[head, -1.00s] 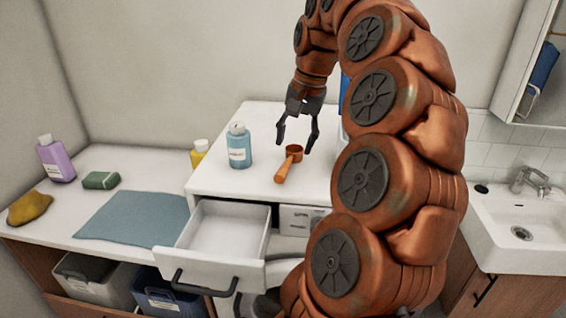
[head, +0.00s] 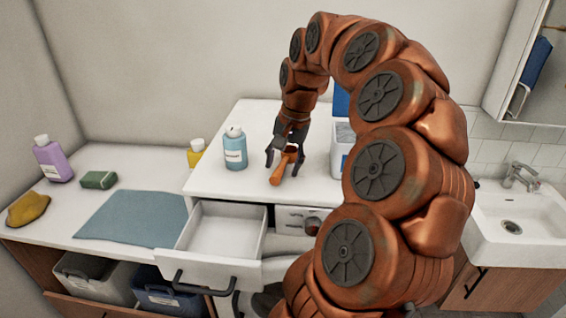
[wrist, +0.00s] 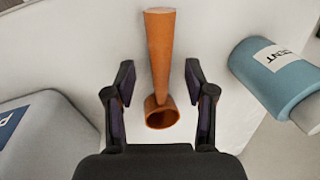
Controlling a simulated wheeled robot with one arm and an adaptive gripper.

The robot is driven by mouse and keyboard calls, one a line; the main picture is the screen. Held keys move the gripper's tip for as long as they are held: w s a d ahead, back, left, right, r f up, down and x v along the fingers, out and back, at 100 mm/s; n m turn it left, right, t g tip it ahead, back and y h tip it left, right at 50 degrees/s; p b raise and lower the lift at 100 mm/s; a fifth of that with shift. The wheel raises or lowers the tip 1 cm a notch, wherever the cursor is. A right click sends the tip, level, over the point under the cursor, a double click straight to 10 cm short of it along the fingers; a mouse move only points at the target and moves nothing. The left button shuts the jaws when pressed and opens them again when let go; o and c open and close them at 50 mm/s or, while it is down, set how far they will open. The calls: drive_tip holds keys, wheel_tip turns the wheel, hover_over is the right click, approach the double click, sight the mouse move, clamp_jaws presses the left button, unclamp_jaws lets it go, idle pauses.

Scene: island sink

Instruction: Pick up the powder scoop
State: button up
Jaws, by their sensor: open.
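The orange-brown powder scoop (head: 279,171) lies on the white top of the washing machine, its handle toward the front edge. In the wrist view the scoop (wrist: 160,62) has its handle pointing up the picture and its round cup between my fingers. My gripper (head: 284,160) is low over the scoop, with one finger on each side of it. In the wrist view my gripper (wrist: 161,98) is open, with gaps between both fingers and the scoop.
A blue detergent bottle (head: 235,150) stands just left of the scoop. A grey-white box (head: 340,150) stands to the right, partly behind my arm. An open drawer (head: 222,235) juts out below the front edge. The sink (head: 520,220) is far right.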

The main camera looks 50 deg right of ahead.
sight(283, 164)
drive_tip(key=shift+f, duration=0.25)
drive_tip(key=shift+c, duration=0.2)
clamp_jaws()
drive_tip(key=shift+r, duration=0.1)
drive_tip(key=shift+w+r+b, duration=0.1)
drive_tip(key=shift+r+b, duration=0.2)
drive_tip(key=shift+r, duration=0.25)
wheel_tip(283, 164, up, 8)
drive_tip(key=shift+f+b, duration=0.25)
drive_tip(key=shift+b, duration=0.7)
wheel_tip(283, 164, up, 9)
drive_tip(key=p, duration=0.6)
drive_tip(key=shift+r+p, duration=0.15)
drive_tip(key=shift+p, duration=0.15)
